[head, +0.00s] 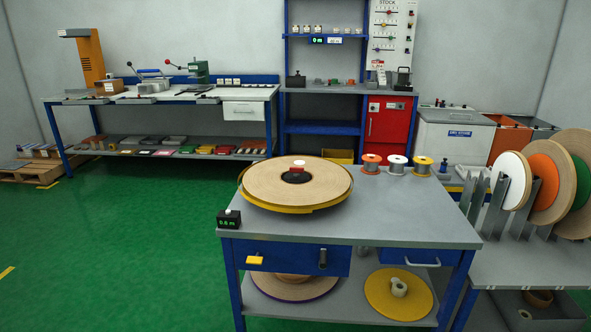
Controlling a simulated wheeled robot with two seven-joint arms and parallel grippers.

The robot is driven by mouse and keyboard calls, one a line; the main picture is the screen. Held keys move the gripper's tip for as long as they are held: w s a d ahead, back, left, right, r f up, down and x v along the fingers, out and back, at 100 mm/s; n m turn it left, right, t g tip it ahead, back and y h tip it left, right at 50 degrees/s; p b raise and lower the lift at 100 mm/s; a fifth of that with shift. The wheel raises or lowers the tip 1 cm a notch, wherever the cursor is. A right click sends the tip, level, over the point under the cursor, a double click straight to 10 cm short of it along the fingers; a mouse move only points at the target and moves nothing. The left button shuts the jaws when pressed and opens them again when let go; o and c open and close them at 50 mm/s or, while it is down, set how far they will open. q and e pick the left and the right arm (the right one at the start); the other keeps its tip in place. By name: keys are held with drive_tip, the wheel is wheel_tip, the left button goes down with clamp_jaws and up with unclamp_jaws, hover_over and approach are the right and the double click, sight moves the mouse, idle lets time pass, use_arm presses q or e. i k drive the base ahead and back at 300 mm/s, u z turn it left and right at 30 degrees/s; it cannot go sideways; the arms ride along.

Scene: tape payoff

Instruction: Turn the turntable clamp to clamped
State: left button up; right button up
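The turntable stands on the near workbench (400,205) and carries a large tan tape roll (265,185) lying flat. Its yellow rim (300,209) shows under the roll's front edge. A black hub with a red and white top (298,167) stands at the roll's centre. On the bench's blue front panel are a yellow lever (254,260), lying sideways, and a dark upright handle (323,258). I cannot tell which of these is the clamp, or its setting. Neither of my grippers is in view.
A small black display (229,218) reading about 0.0 m sits at the bench's front left corner. Small spools (397,165) stand at the back edge. Upright tape rolls (548,185) stand in a rack at right. Green floor (120,235) is clear at left.

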sight(297, 171)
drive_tip(key=z, duration=0.1)
drive_tip(key=k, duration=0.4)
drive_tip(key=u, duration=0.85)
drive_tip(key=i, duration=1.05)
drive_tip(key=z, duration=0.65)
drive_tip(key=i, duration=0.8)
drive_tip(key=z, duration=0.65)
